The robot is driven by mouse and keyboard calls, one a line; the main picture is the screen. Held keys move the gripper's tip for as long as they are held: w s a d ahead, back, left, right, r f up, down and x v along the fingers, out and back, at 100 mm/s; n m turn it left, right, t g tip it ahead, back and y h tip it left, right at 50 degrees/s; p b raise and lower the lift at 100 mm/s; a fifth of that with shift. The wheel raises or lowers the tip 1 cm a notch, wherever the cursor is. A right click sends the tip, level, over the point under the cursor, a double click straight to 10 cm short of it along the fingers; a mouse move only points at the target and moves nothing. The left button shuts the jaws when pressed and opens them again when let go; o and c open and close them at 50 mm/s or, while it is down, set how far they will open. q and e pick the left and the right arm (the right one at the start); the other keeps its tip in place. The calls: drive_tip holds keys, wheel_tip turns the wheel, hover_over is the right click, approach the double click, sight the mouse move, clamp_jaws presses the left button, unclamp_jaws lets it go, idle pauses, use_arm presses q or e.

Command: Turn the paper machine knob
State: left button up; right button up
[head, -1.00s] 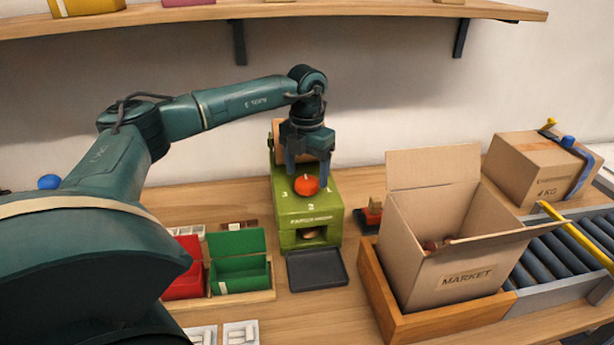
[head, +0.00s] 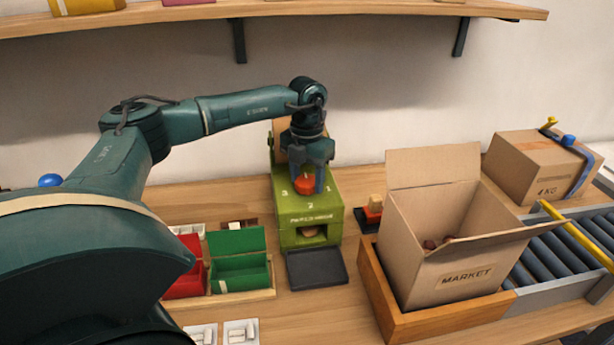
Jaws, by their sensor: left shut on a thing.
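The green paper machine (head: 310,217) stands on the table in the middle of the head view, with number marks on its top and an opening low in its front. Its red-orange knob (head: 303,186) sits on the top. My left gripper (head: 308,183) comes down from above and is shut on the knob, with its fingers around it; one finger covers part of the knob. My right gripper is not in view.
A dark tray (head: 316,268) lies before the machine. Red (head: 184,276) and green (head: 240,265) bins stand to its left. An open market box (head: 440,240) in a wooden frame stands to the right, beside a roller conveyor (head: 560,255). A shelf (head: 300,13) runs above.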

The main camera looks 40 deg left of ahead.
use_arm(q)
drive_tip(key=shift+c, duration=0.6)
drive_tip(key=m, duration=0.3)
drive_tip(key=shift+p, duration=0.4)
drive_tip(key=m, duration=0.5)
drive_tip(key=shift+m+p, duration=0.3)
drive_tip(key=m, duration=0.4)
drive_tip(key=shift+m, duration=0.3)
drive_tip(key=shift+w+m, duration=0.1)
drive_tip(key=shift+m, duration=2.1)
